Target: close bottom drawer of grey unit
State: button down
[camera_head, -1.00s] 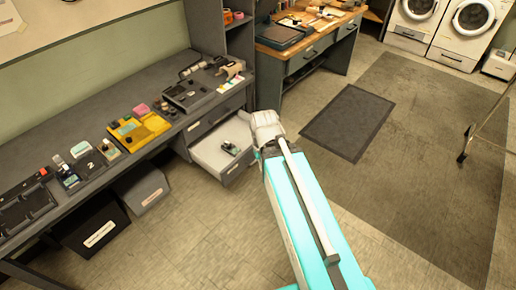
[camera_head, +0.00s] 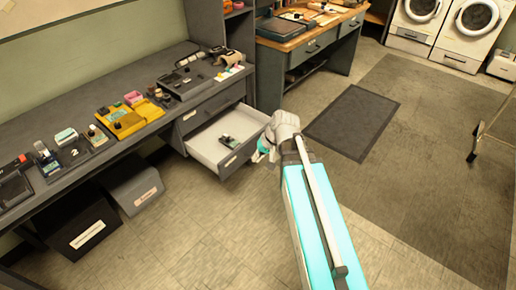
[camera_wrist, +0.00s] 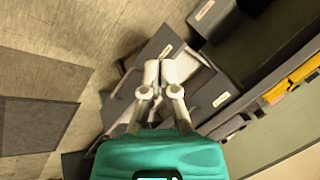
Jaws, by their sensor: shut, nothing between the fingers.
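The grey unit (camera_head: 186,123) stands under the right end of the grey desk. Its bottom drawer (camera_head: 206,150) is pulled out, with a pale interior and a small dark and green item (camera_head: 229,141) inside. The drawer above it (camera_head: 214,107) looks shut. My gripper (camera_head: 262,154) is at the right end of the open drawer's front, partly hidden by my wrist.
A black box (camera_head: 84,233) and a grey box (camera_head: 135,190) stand under the desk, left of the unit. A yellow tray (camera_head: 126,123) and devices lie on the desk. A wooden-topped bench (camera_head: 310,38) is behind. The floor and dark mat (camera_head: 352,120) are clear.

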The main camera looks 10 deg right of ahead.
aim_at(256, 137)
jog(key=w+d+f+m+t+y+b, duration=0.6)
jog(key=w+d+f+m+t+b, duration=0.3)
jog(key=b, duration=2.4)
jog(key=w+d+f+t, duration=0.3)
jog(key=w+d+f, duration=0.3)
jog(key=d+f, duration=0.1)
jog(key=shift+w+f, duration=0.3)
jog(key=shift+f, duration=0.55)
jog(key=x, duration=1.3)
jog(key=shift+w+a+r, duration=0.15)
jog(key=shift+w, duration=0.25)
jog(key=shift+a, duration=0.15)
jog(key=shift+w, duration=0.1)
